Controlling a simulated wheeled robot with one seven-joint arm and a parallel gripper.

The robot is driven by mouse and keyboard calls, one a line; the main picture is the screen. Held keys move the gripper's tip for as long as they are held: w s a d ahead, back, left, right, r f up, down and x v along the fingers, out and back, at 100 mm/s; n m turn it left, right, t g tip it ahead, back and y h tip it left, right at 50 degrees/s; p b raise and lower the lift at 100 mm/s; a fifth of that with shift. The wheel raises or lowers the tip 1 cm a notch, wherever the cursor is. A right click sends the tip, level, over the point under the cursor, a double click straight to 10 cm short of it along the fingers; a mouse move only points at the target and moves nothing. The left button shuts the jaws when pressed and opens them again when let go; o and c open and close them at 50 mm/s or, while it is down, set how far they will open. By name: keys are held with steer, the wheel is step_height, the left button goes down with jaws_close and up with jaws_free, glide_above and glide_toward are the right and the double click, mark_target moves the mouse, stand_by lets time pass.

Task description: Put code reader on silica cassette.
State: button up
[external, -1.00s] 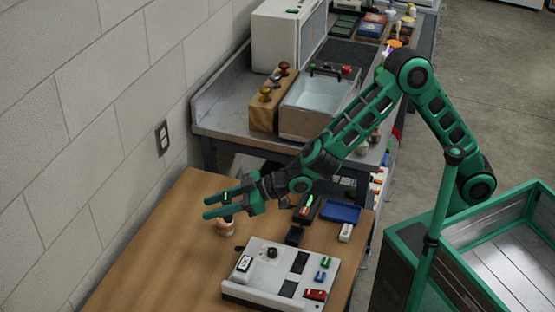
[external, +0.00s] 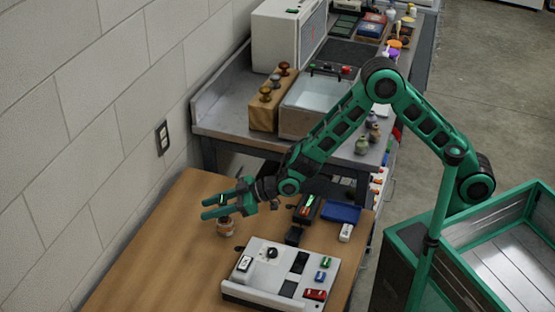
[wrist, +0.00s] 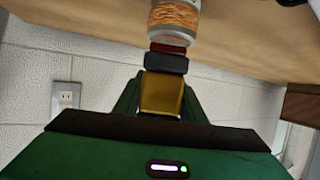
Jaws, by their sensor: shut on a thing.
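My gripper (external: 205,208) is low over the left part of the wooden table, its fingers pointing left, shut on a small dark thing (external: 223,199) that looks like the code reader. In the wrist view a gold block (wrist: 162,95) sits between the green fingers, with a dark grey block (wrist: 166,63) and a red end beyond it. A small round jar-like container with orange contents (external: 226,228), possibly the silica cassette, stands just below the gripper. It also shows at the top of the wrist view (wrist: 174,17), in line with the red end. I cannot tell whether they touch.
A white control panel (external: 262,287) takes up the table's front. A blue tray (external: 341,213), a dark device (external: 308,207) and a small white block (external: 346,232) are to the right. A wall with a socket (external: 162,138) is on the left. The table's left part is mostly clear.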

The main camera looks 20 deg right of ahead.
steer(key=shift+f, duration=0.2)
steer(key=o, duration=1.2)
steer(key=shift+c, duration=0.2)
steer(key=v, duration=1.2)
steer(key=shift+r, duration=0.15)
